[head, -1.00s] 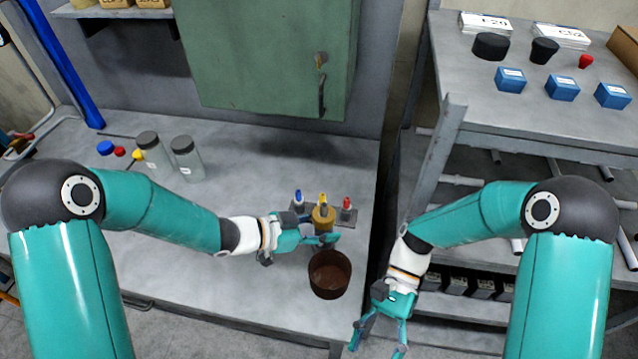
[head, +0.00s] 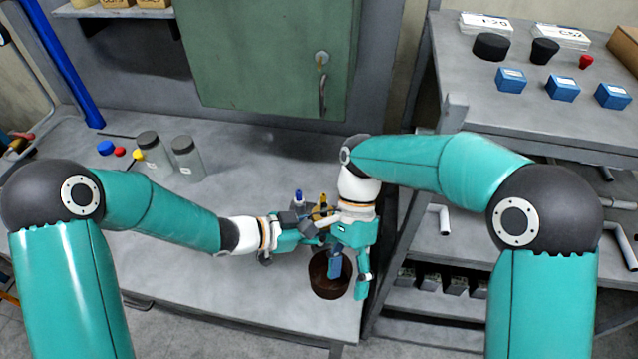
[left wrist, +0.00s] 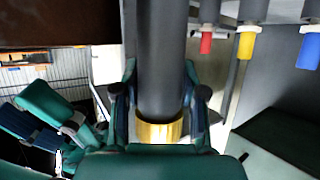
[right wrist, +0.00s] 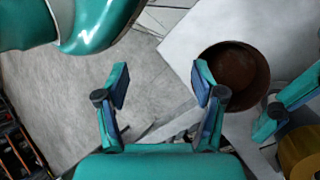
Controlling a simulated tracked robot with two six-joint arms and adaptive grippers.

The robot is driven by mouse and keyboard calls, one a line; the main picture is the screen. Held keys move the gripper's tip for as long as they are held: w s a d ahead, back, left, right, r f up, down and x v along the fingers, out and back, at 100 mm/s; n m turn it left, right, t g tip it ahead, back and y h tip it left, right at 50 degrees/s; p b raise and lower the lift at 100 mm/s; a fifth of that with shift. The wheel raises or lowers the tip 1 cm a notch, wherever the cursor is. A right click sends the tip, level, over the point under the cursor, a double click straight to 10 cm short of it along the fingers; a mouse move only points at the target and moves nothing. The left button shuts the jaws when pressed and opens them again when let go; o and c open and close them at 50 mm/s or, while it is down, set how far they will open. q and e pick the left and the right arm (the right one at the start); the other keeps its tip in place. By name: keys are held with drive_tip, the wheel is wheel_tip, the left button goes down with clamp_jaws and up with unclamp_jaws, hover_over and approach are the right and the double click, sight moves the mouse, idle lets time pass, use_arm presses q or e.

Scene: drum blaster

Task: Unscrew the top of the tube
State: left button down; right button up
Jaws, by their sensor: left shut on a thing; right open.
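The tube (left wrist: 163,65) is a dark grey cylinder in the left wrist view, with a brass-coloured top (left wrist: 160,132) at one end. The brass top also shows at the right edge of the right wrist view (right wrist: 303,152). My left gripper (left wrist: 160,105) is shut on the tube, one finger on each side, near the brass top. My right gripper (right wrist: 160,80) is open and empty. In the head view it (head: 348,280) points down beside the left gripper and over the bowl. It hides much of the tube and left fingertips there.
A brown bowl (right wrist: 235,80) stands at the bench's front edge. Behind the grippers, a rack holds blue-, yellow- and red-tipped items (left wrist: 247,45). Two grey jars (head: 186,158) stand at the left. The middle of the bench (head: 240,170) is clear.

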use_arm(q)
drive_tip(key=shift+w+r, duration=0.1)
use_arm(e)
drive_tip(key=w+r+m+t, duration=0.15)
drive_tip(key=w+t, duration=0.25)
drive_tip(key=w, duration=0.5)
wheel_tip(320, 180, up, 8)
drive_tip(key=m+t, duration=0.3)
drive_tip(key=m, duration=0.4)
hover_over(321, 212)
drive_tip(key=w, duration=0.1)
drive_tip(key=shift+w+d+h, duration=0.1)
drive_tip(key=shift+w+h, duration=0.05)
drive_tip(key=shift+h, duration=0.15)
drive_tip(key=shift+r, duration=0.1)
drive_tip(key=shift+f, duration=3.85)
